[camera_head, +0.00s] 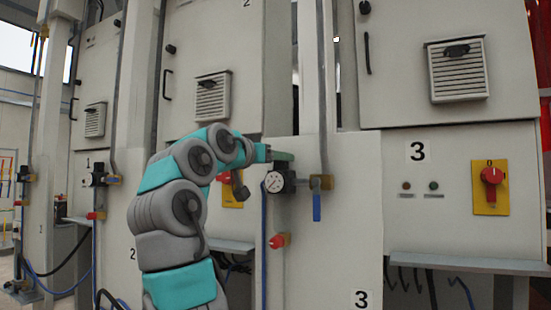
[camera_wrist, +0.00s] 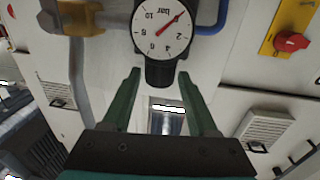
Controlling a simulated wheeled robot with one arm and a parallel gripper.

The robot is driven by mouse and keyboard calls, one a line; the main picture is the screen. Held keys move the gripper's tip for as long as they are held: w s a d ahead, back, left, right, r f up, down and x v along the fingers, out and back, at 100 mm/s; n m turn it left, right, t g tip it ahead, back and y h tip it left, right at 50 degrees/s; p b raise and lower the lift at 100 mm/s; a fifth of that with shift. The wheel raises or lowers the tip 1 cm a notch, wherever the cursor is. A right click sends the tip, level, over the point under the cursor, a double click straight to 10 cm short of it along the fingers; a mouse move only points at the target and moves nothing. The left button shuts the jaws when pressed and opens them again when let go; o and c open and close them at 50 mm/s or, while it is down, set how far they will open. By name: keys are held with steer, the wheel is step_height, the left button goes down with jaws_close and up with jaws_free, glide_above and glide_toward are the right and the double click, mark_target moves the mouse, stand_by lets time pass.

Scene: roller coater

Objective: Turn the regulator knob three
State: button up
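The regulator at the station marked 3 has a round white pressure gauge (camera_head: 274,182), and it also shows large and upside down in the wrist view (camera_wrist: 163,28). The black regulator knob (camera_wrist: 160,72) sits beside the gauge, between my two green fingertips. My gripper (camera_wrist: 159,75) is open, with one finger on each side of the knob and a visible gap at both sides. In the head view my gripper (camera_head: 283,156) is just above the gauge and largely hides the knob.
A brass fitting with a blue valve handle (camera_head: 317,206) is right of the gauge. A red-tipped fitting (camera_head: 279,241) is below. A red rotary switch on a yellow plate (camera_head: 491,186) is on the right cabinet. A grey ledge (camera_head: 465,263) juts out below it.

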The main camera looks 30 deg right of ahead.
jaws_close()
steer(key=shift+s+f+b, duration=0.1)
steer(key=shift+f+b, duration=0.05)
steer(key=shift+b, duration=0.55)
